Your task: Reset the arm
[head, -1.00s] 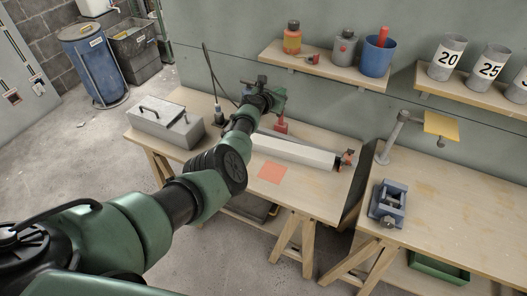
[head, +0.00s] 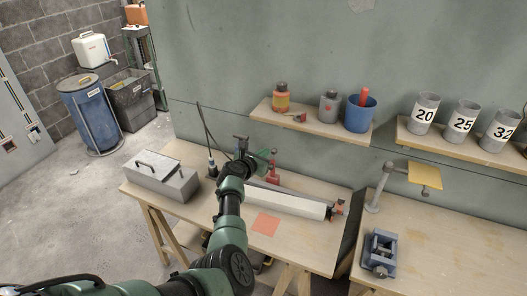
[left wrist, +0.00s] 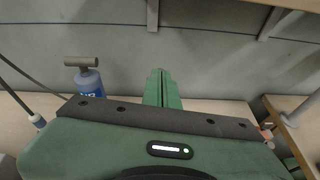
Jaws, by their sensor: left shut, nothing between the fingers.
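My left arm comes in from the lower left in the head view and reaches over the left workbench (head: 165,165). My left gripper (head: 268,153) is above the back of that bench, near a red tool (head: 273,173). In the left wrist view its green fingers (left wrist: 162,88) are together with nothing between them, pointing toward the grey-green wall. My right gripper shows in neither view.
On the left bench are a grey toolbox (head: 162,178), a long white box-like piece (head: 290,203) and an orange square (head: 266,224). A blue vise (head: 380,250) stands on the right bench. Shelves hold bottles, a blue cup (head: 360,113) and numbered cups (head: 463,117). Floor at left is mostly clear.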

